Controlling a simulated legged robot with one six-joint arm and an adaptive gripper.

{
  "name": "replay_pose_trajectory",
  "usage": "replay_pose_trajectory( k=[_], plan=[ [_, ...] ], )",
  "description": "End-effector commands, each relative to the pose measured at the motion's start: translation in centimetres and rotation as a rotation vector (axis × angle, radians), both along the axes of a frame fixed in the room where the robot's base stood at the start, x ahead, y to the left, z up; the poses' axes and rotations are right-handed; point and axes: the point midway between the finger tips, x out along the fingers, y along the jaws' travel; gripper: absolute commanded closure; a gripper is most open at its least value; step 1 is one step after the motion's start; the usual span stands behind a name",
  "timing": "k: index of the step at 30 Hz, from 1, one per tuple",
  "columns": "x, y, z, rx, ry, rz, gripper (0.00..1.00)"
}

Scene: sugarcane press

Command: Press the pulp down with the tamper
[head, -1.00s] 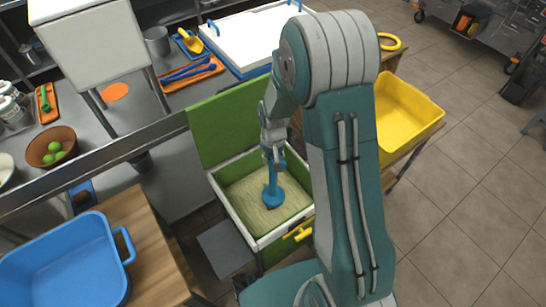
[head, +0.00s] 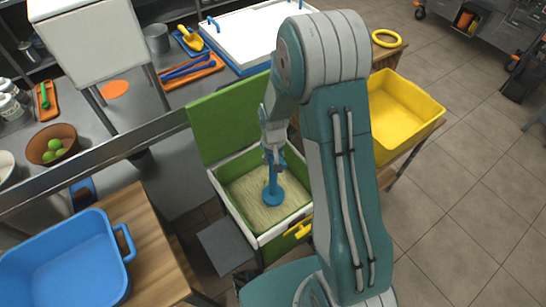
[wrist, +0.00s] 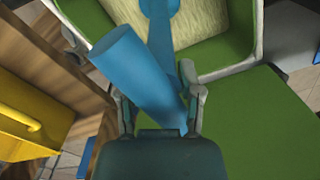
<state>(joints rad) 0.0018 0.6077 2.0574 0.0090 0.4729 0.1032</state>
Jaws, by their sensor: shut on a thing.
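The blue tamper (head: 273,193) stands in the open bin with its round foot on or just above the pale, fibrous pulp (head: 245,200); contact cannot be told. My gripper (head: 273,153) is over the bin and shut on the tamper's handle. In the wrist view the tamper's blue handle (wrist: 135,70) slants between the fingers of my gripper (wrist: 160,105), and its shaft runs down toward the pulp (wrist: 205,20). The bin (head: 228,207) has white rims and a green lid (head: 228,120) standing open behind it. My arm hides the bin's right side.
A yellow tub (head: 405,112) stands to the right of my arm. A blue basin (head: 65,265) sits on a wooden table (head: 150,240) at the lower left. A yellow handle (head: 298,228) is on the bin's front. Tiled floor is free at the far right.

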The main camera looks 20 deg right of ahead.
Motion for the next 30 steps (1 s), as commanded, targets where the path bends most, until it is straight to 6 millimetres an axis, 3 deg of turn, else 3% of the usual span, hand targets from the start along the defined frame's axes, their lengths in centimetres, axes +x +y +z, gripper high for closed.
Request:
replay_pose_trajectory(
  k=[30],
  plan=[
    [0.0, 0.0, -2.2, 0.000, 0.000, 0.000, 1.00]
  ],
)
